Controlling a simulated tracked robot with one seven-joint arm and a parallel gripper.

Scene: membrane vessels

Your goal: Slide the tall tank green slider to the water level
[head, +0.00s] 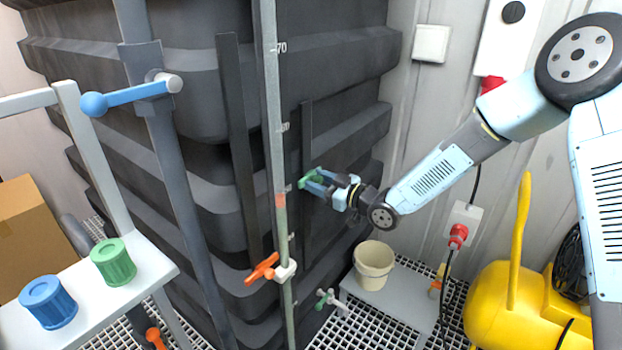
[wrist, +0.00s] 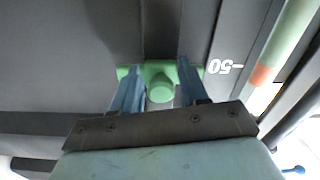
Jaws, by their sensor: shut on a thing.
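The tall dark tank (head: 352,65) fills the middle of the head view, with a vertical level tube (head: 273,100) and printed marks on its front. A green slider (head: 308,180) sits on the dark rail right of the tube. My gripper (head: 317,182) is shut on it. In the wrist view the green slider (wrist: 160,88) has its round knob between my two blue fingers. A red-orange band (head: 281,199) shows in the tube, with pale green below it. In the wrist view this band (wrist: 262,76) lies right of the slider, near the 50 mark.
A blue-handled valve (head: 125,95) and an orange-handled valve (head: 263,268) stick out left of my gripper. Blue and green jars (head: 113,262) stand on a white shelf. A cream bucket (head: 374,266) and a yellow machine (head: 508,290) stand at the lower right.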

